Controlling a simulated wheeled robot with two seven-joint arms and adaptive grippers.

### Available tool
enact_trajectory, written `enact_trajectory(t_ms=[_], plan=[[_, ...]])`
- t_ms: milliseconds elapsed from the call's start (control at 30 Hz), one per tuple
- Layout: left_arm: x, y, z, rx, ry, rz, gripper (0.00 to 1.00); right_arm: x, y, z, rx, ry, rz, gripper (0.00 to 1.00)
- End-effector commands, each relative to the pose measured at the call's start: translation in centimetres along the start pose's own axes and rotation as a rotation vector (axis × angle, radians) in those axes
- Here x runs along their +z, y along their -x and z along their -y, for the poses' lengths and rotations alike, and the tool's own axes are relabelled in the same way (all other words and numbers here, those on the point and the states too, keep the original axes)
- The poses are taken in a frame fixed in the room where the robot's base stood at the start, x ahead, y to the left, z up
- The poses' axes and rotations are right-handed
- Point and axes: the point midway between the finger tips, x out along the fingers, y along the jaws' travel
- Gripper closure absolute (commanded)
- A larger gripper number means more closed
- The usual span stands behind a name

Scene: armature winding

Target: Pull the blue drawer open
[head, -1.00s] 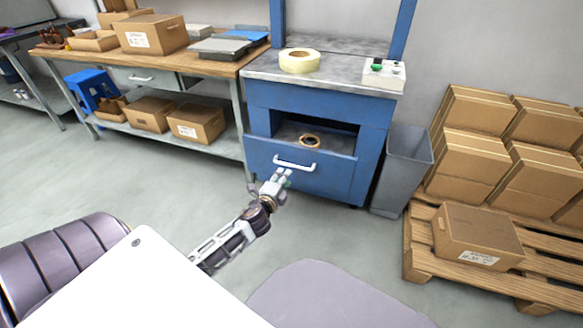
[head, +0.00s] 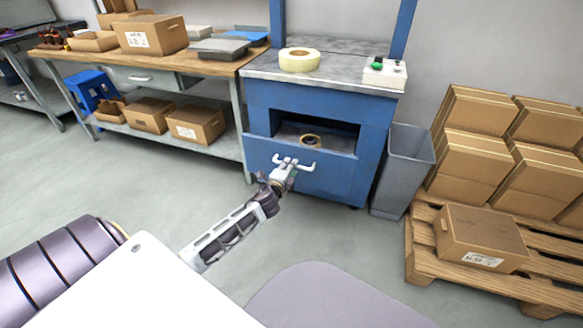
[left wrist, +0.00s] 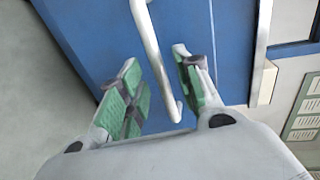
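The blue drawer (head: 330,182) is the lower front of the blue cabinet, with a pale bar handle (head: 309,167) across it. My left gripper (head: 286,164) is at the handle, over its left half. In the left wrist view the gripper (left wrist: 157,62) is open. The handle bar (left wrist: 148,35) runs between its two green-padded fingers, with gaps on both sides. The blue drawer front (left wrist: 95,35) lies just beyond the fingertips. My right gripper is not in view.
The cabinet top (head: 340,72) carries a cream tape roll (head: 299,60) and a small control box (head: 385,73). A grey bin (head: 405,170) stands close on the right, beside a pallet (head: 430,270) of cartons. The floor before the drawer is clear.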

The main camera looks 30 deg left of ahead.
Motion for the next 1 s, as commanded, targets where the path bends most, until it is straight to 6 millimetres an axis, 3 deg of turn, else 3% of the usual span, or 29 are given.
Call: enact_trajectory(t_ms=[333,767,1000], plan=[[0.0,-2.1,0.0,-0.001,-0.001,0.0,0.66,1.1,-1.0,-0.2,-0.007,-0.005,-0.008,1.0],[0.0,-2.5,0.0,0.0,0.0,0.0,0.66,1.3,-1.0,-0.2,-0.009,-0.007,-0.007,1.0],[0.0,-2.5,0.0,0.0,0.0,0.0,0.95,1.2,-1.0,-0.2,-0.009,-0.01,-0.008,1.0]])
